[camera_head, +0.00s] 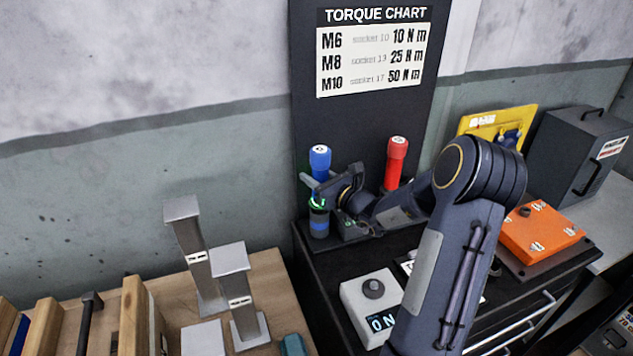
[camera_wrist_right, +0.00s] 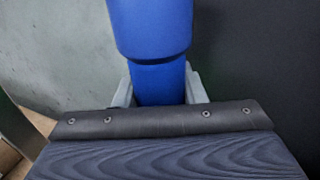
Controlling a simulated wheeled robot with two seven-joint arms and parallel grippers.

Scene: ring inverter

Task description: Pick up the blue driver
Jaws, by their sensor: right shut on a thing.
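The blue driver (camera_head: 320,158) stands upright at the back left of the dark cabinet, by the torque chart board. Its blue body fills the upper middle of the right wrist view (camera_wrist_right: 150,28). My right gripper (camera_head: 314,184) reaches it from the right and is shut on its narrower part, with a grey finger on each side in the right wrist view (camera_wrist_right: 158,88). The driver's lower end is partly hidden by my gripper in the head view. I cannot tell whether it still rests in a holder. My left gripper is not in view.
A red driver (camera_head: 396,160) stands upright to the right. A white box with a knob and display (camera_head: 365,305) sits at the cabinet front. An orange box (camera_head: 540,232), a yellow case (camera_head: 500,122) and a dark case (camera_head: 575,150) are right. Metal posts (camera_head: 195,250) stand on a wooden bench left.

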